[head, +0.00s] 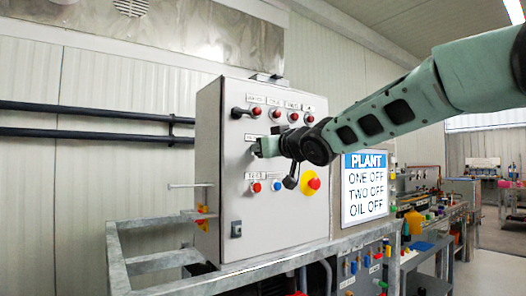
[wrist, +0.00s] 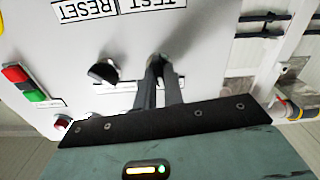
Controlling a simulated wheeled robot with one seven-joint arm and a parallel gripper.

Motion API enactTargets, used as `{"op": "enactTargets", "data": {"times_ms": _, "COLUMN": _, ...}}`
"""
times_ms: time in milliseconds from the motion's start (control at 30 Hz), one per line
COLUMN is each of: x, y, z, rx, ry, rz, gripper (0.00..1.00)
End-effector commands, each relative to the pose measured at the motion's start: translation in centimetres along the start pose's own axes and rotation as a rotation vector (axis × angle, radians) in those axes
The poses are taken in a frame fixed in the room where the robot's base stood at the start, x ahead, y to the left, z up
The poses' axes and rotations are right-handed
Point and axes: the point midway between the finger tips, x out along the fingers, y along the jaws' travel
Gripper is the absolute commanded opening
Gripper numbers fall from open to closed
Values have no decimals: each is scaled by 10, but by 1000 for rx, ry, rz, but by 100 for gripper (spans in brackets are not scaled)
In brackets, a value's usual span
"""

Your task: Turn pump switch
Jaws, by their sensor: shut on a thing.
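A grey control box (head: 222,190) with switches and lamps on its front stands left of centre in the head view. My gripper (head: 256,148) is up against its front panel, below the upper row of red lamps. In the wrist view my gripper's (wrist: 158,64) two dark fingers are close together at the panel, shut on a small switch knob that they mostly hide. A black switch knob (wrist: 103,70) stands on the panel just left of the fingers. The position of the held knob cannot be made out.
A red-on-yellow emergency button (head: 313,183) and red and blue buttons (head: 277,186) sit lower on the panel. A blue and white PLANT sign (head: 365,186) stands to the right. A metal rail frame (head: 160,262) runs below the box.

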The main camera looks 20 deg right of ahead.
Motion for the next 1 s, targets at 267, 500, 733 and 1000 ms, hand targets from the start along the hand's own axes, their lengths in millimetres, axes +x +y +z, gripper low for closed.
{"op": "enactTargets", "data": {"times_ms": 267, "x": 0, "y": -2, "z": 2, "rx": -261, "ry": 0, "rz": 0, "gripper": 0}}
{"op": "enactTargets", "data": {"times_ms": 500, "x": 0, "y": -3, "z": 2, "rx": -450, "ry": -1, "rz": -1, "gripper": 0}}
{"op": "enactTargets", "data": {"times_ms": 733, "x": 0, "y": -3, "z": 2, "rx": -575, "ry": -1, "rz": 0, "gripper": 0}}
{"op": "enactTargets", "data": {"times_ms": 1000, "x": 0, "y": -2, "z": 2, "rx": -643, "ry": -1, "rz": 0, "gripper": 0}}
